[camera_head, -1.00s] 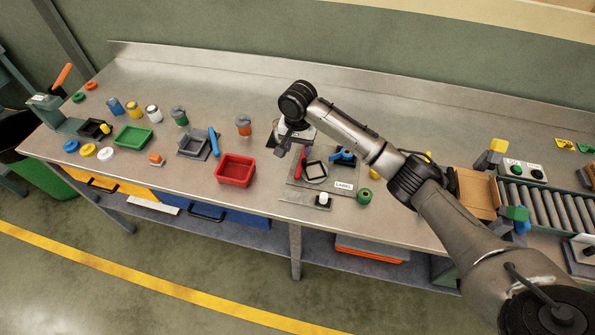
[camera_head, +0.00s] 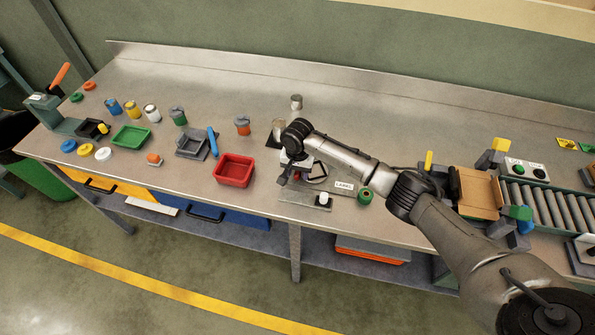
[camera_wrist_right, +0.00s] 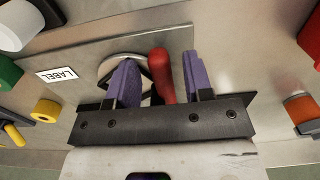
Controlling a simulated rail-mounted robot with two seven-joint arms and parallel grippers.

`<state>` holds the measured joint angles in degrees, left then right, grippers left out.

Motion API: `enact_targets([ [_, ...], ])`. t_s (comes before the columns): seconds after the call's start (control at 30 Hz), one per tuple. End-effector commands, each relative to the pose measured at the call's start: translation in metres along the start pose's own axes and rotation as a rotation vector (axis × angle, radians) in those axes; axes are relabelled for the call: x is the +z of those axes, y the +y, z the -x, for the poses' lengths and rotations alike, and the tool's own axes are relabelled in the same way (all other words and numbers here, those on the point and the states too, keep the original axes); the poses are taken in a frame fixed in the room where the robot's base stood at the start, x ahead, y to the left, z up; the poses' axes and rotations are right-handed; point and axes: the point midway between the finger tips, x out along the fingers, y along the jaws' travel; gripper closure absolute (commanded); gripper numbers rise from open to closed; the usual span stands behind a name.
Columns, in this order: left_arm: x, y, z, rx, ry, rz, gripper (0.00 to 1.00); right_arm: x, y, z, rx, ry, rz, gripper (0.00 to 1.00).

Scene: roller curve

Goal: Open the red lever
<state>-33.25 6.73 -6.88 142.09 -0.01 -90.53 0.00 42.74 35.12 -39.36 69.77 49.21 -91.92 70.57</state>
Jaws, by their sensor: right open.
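The red lever (camera_wrist_right: 161,74) stands beside a round grey metal ring (camera_wrist_right: 110,72) on a metal plate in the right wrist view. My right gripper (camera_wrist_right: 157,70) is open, with one purple finger on each side of the red lever. The lever lies nearer the left finger, which overlaps the ring; I cannot tell if it touches. In the head view my right gripper (camera_head: 289,175) is low over the labelled plate (camera_head: 318,197) and mostly hides the lever. My left gripper is not in view.
A red bin (camera_head: 235,170) stands to the left of the plate. A cardboard box (camera_head: 478,193) and roller conveyor (camera_head: 550,208) are farther right.

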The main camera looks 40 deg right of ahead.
Motion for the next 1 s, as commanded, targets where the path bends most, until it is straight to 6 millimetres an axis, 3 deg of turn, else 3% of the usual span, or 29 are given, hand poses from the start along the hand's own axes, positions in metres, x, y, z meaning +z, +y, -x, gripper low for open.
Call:
enact_targets([
  [0.23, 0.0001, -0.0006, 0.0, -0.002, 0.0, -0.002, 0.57, 0.0, 0.0, -0.0002, 0.0, 0.0, 0.0, 0.54],
  [0.7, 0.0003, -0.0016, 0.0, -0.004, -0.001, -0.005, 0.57, -0.0002, 0.0001, 0.0001, 0.0, 0.0, 0.0, 0.99],
  [1.0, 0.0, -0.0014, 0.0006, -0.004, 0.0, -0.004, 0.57, -0.0003, 0.0003, 0.0006, 0.0, 0.0, -0.001, 1.0],
])
